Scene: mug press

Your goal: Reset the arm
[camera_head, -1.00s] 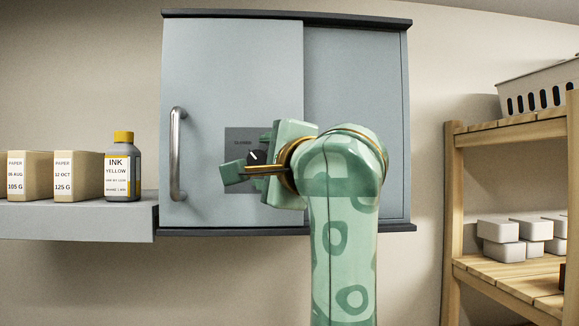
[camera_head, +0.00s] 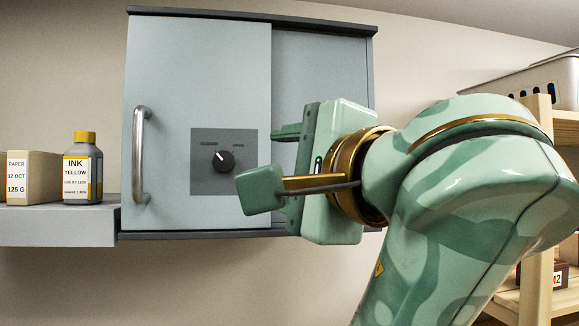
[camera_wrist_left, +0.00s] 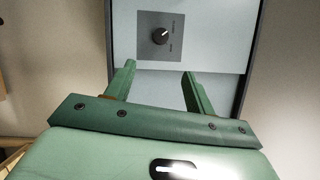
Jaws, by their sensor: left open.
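My left arm enters the head view from the lower right. Its green left gripper (camera_head: 262,160) is open and empty, rolled so one finger is above the other. It stands to the right of the black knob (camera_head: 223,160), apart from it. The knob sits on a grey plate (camera_head: 205,184) on the cabinet's (camera_head: 201,60) left door panel, its white mark pointing up and left. In the left wrist view, the knob (camera_wrist_left: 160,36) shows ahead beyond the two spread fingers (camera_wrist_left: 157,90), with nothing between them. My right gripper is not in view.
The door has a vertical metal handle (camera_head: 139,155). A yellow-capped ink bottle (camera_head: 83,170) and a paper box (camera_head: 31,178) stand on a grey shelf (camera_head: 60,231) at left. A wooden rack (camera_head: 540,262) with a white basket (camera_head: 548,80) is at right, behind my arm.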

